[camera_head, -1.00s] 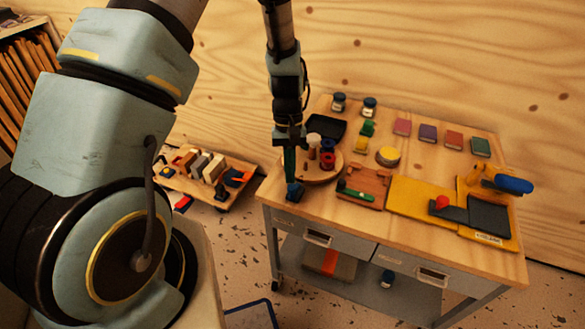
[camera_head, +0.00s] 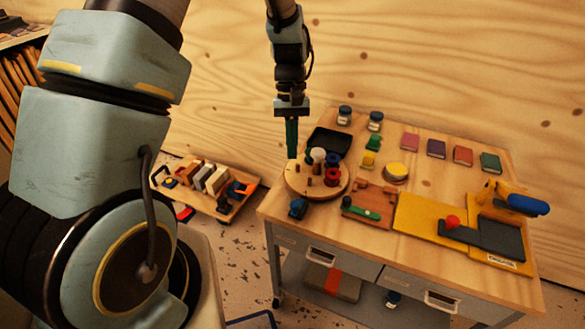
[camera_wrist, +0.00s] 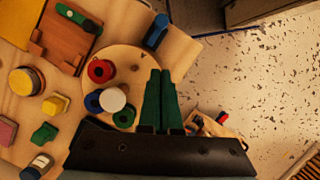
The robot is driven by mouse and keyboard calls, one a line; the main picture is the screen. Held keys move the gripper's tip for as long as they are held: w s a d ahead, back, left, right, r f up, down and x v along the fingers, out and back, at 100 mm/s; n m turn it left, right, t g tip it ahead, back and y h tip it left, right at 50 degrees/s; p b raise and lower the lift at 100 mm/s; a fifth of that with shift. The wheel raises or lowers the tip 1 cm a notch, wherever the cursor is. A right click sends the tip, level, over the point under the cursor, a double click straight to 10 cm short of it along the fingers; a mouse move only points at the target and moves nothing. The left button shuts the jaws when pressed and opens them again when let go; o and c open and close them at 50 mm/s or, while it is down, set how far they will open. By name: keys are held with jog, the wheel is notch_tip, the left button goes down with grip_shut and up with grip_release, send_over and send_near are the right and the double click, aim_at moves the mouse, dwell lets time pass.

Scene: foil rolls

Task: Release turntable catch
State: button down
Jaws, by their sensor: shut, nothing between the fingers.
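The turntable (camera_head: 300,182) is a round wooden disc at the left end of the workbench. My gripper (camera_head: 292,154) has long green fingers, shut together and empty, pointing down. It is raised near the disc's left side, apart from the blue block. In the wrist view the fingertips (camera_wrist: 160,75) overlap the disc's edge.
A black tray (camera_head: 327,141) and jars (camera_head: 375,121) stand behind the turntable. A wooden fixture with a green bar (camera_head: 360,211) is to its right, then a yellow board (camera_head: 425,220). A low cart of blocks (camera_head: 210,185) stands left on the floor.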

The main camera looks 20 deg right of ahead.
jog(key=shift+v, duration=1.15)
jog(key=s+a+r+n+t, duration=0.1)
jog(key=a+r, duration=0.3)
jog(key=a, duration=0.9)
jog(key=s+a+r+n+t+h, duration=0.1)
jog(key=a+r+t, duration=0.3)
jog(key=a, duration=0.9)
jog(key=shift+s+r, duration=0.55)
jog(key=shift+s, duration=0.1)
